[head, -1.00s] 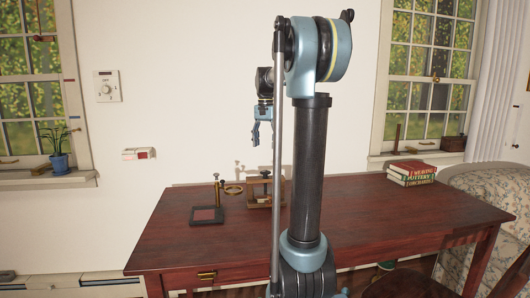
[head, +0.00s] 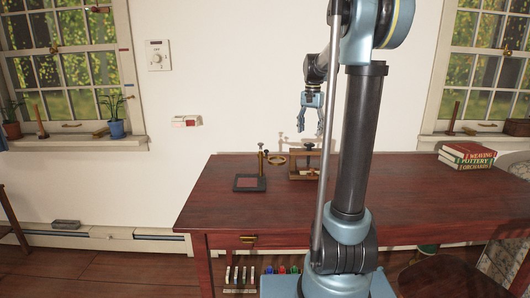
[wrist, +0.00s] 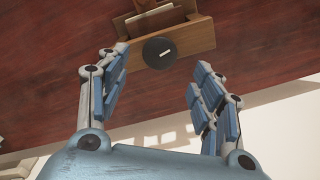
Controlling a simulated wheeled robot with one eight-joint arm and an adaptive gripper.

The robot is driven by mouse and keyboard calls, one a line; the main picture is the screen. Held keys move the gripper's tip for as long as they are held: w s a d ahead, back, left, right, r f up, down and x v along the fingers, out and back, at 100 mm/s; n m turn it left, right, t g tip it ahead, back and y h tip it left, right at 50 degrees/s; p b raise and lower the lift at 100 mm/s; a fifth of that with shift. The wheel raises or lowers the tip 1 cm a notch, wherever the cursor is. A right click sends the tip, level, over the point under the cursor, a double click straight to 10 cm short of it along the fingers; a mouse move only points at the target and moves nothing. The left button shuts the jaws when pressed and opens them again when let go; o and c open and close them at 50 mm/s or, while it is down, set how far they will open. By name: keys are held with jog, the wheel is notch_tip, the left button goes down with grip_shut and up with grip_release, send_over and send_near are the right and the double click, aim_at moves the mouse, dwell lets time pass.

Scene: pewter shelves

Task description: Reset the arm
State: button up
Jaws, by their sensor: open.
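My gripper (head: 310,135) hangs fingers-down above the back of the dark red wooden table (head: 240,205), near the white wall. It is open and holds nothing. In the wrist view, its two blue-and-grey fingers (wrist: 160,65) stand apart. A wooden frame-like device (head: 305,175) sits on the table below it. The device shows at the top of the wrist view (wrist: 197,38), with a round dark knob (wrist: 159,52) appearing between the fingertips, no contact visible. My upright arm stands at the front of the table and hides part of it.
A dark stand with a reddish pad (head: 250,183) and a brass-coloured ring (head: 277,160) are left of the wooden device. Stacked books (head: 466,155) lie at the table's right. The table's left front is clear. Potted plants stand on the left windowsill (head: 75,143).

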aim_at(309, 143)
jog(key=shift+f, duration=2.6)
